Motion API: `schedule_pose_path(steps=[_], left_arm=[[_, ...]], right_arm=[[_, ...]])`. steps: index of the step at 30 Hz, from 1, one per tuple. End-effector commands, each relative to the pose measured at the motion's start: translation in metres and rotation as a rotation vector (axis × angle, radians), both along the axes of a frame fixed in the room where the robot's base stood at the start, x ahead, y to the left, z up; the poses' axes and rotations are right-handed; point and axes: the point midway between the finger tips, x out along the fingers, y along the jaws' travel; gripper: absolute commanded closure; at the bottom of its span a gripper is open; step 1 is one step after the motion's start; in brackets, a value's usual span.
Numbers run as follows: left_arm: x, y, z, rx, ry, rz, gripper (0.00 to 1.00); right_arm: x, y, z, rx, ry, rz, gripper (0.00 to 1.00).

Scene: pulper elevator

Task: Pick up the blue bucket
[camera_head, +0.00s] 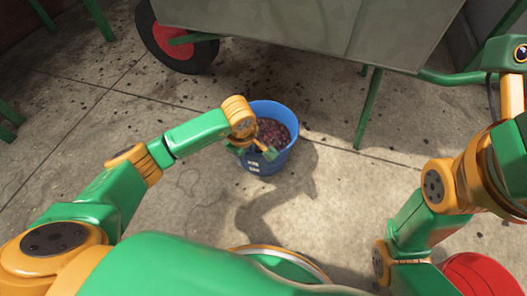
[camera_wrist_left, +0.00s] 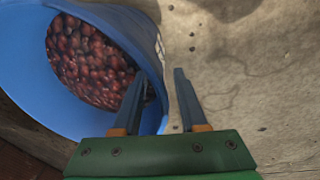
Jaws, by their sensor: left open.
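The blue bucket (camera_head: 264,163) stands on the concrete floor, holding many dark red berries (camera_head: 272,134). In the head view my left gripper (camera_head: 262,150) is at the bucket's near left side, by the rim. In the left wrist view the blue bucket (camera_wrist_left: 105,20) fills the left part. My left gripper (camera_wrist_left: 160,76) is open there, with one finger over the bucket's inside and the other outside the wall. The rim runs between the fingers, and I see no grip on it. My right arm shows at the right, but its gripper's fingers are not seen.
A grey wheelbarrow (camera_head: 300,22) with a red and black wheel (camera_head: 175,42) and green legs (camera_head: 368,108) stands just behind the bucket. Green legs of other furniture show at the left. Floor right and in front of the bucket is clear.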

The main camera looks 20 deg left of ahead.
Motion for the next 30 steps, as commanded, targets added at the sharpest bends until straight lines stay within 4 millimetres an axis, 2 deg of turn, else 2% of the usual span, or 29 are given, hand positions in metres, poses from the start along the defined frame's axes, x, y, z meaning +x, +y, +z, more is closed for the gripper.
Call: schedule_pose_path(steps=[1,2,10,12,15,30], left_arm=[[0.0010,0.0000,-0.0180,-0.002,0.001,0.002,0.58],[0.0016,0.0003,-0.0206,-0.002,0.001,0.002,0.58],[0.0029,0.0011,-0.0197,-0.001,0.000,0.001,0.58],[0.0029,0.0010,-0.0196,-0.001,0.000,0.001,0.77],[0.0029,0.0010,-0.0196,-0.001,0.000,0.001,1.00],[0.0037,0.0006,-0.0192,-0.003,-0.003,0.001,1.00]], right_arm=[[-0.0039,0.0003,-0.0133,0.001,-0.012,0.001,0.55],[-0.0052,0.0005,-0.0139,0.002,-0.016,0.001,0.55],[-0.0070,0.0011,-0.0095,0.001,-0.021,0.001,0.55],[-0.0069,0.0010,-0.0094,0.000,-0.020,0.001,0.55],[-0.0069,0.0010,-0.0095,0.000,-0.020,0.001,0.55],[-0.0071,0.0008,-0.0097,0.002,-0.020,0.000,0.55]])
